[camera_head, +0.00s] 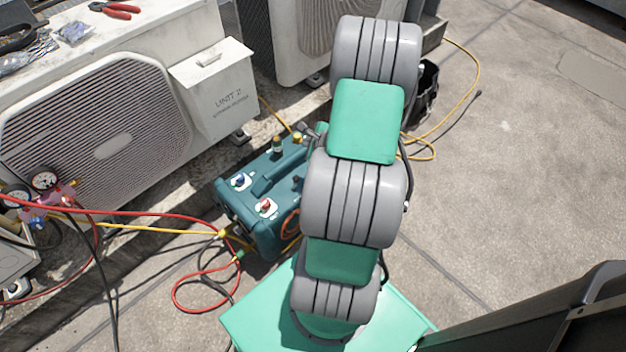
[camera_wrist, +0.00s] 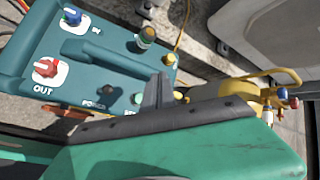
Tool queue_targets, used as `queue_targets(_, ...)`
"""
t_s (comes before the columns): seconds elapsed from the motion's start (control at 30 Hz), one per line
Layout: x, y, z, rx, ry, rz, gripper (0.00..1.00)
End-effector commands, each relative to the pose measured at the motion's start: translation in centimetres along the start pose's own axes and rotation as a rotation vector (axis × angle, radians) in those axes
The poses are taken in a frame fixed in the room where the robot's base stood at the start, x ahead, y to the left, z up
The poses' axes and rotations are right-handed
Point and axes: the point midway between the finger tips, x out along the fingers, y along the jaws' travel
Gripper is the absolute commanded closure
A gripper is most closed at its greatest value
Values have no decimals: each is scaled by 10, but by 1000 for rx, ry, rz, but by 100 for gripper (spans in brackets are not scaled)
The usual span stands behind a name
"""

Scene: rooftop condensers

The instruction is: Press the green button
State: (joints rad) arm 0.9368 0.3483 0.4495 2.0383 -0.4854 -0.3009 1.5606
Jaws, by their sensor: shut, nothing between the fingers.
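A teal machine (camera_head: 258,180) with a carry handle stands on the rooftop floor, left of my arm. Its panel has a blue knob (camera_head: 240,181) and a red knob (camera_head: 266,207). In the wrist view, the machine (camera_wrist: 30,40) shows the red knob marked OUT (camera_wrist: 46,68), a "POWER" label and a partly hidden label beside it. My gripper (camera_wrist: 160,85) is shut and empty, over the panel's edge.
A condenser (camera_head: 95,130) marked UNIT 2 on its side box stands left, another behind. Red and yellow hoses (camera_head: 185,290) lie around the machine. A yellow cylinder (camera_wrist: 245,90) with red and blue valves is close to my gripper. Open concrete lies right.

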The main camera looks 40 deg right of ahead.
Motion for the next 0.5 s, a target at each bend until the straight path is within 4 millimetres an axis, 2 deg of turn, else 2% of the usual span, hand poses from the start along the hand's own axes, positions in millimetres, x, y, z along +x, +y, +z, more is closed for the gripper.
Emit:
queue_targets(0.03,11,6,-17,64,5,-19,100)
queue_targets(0.13,15,5,-28,133,7,-43,100)
queue_targets(0.5,15,5,-28,141,7,-45,100)
